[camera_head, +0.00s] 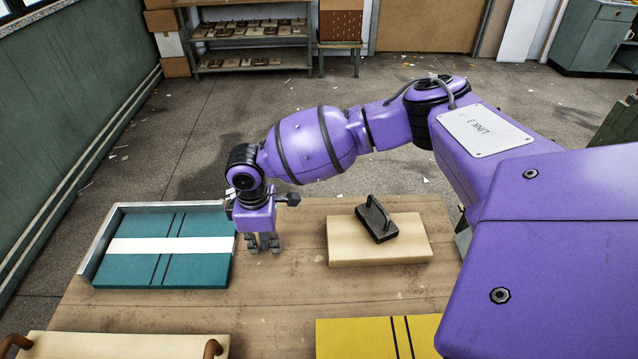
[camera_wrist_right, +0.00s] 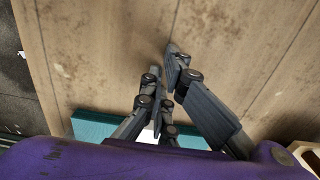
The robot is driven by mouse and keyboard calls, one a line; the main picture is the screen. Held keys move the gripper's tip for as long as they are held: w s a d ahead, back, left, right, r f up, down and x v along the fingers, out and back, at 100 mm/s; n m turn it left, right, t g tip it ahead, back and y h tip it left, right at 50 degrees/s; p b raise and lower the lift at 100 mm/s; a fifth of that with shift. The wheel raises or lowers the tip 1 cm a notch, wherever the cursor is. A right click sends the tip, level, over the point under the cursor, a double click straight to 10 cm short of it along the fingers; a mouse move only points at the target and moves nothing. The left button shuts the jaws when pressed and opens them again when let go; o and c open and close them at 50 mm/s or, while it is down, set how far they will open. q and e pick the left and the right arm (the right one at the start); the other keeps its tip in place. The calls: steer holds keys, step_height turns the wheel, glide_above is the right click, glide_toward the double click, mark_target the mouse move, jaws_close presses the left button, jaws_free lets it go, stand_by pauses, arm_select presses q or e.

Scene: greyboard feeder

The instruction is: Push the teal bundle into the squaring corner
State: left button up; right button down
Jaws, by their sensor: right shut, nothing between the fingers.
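The teal bundle (camera_head: 195,271) lies flat at the left of the table, with a white band across it and dark lines over it. The squaring corner (camera_head: 98,240) is a pale metal angle along the bundle's left and far sides. The bundle lies inside it; I cannot tell whether it touches both walls. My right gripper (camera_head: 264,243) is shut and empty, pointing down just right of the bundle's right edge. In the right wrist view my gripper's fingers (camera_wrist_right: 168,65) are together over the table, with part of the teal bundle (camera_wrist_right: 92,126) beyond them. My left gripper is out of view.
A pale board (camera_head: 380,252) carries a dark handled block (camera_head: 377,220) right of my gripper. A yellow bundle (camera_head: 365,340) lies at the front right. A pale board with brown handles (camera_head: 120,345) is at the front left. The table (camera_head: 270,300) is bare between them.

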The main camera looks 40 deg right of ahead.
mark_target(244, 251)
steer(key=w+a, duration=0.2)
steer(key=a, duration=0.1)
steer(key=shift+w+r, duration=0.1)
steer(key=shift+r, duration=0.1)
steer(key=shift+a, duration=0.1)
steer(key=shift+w+a, duration=0.35)
steer(key=shift+a, duration=0.35)
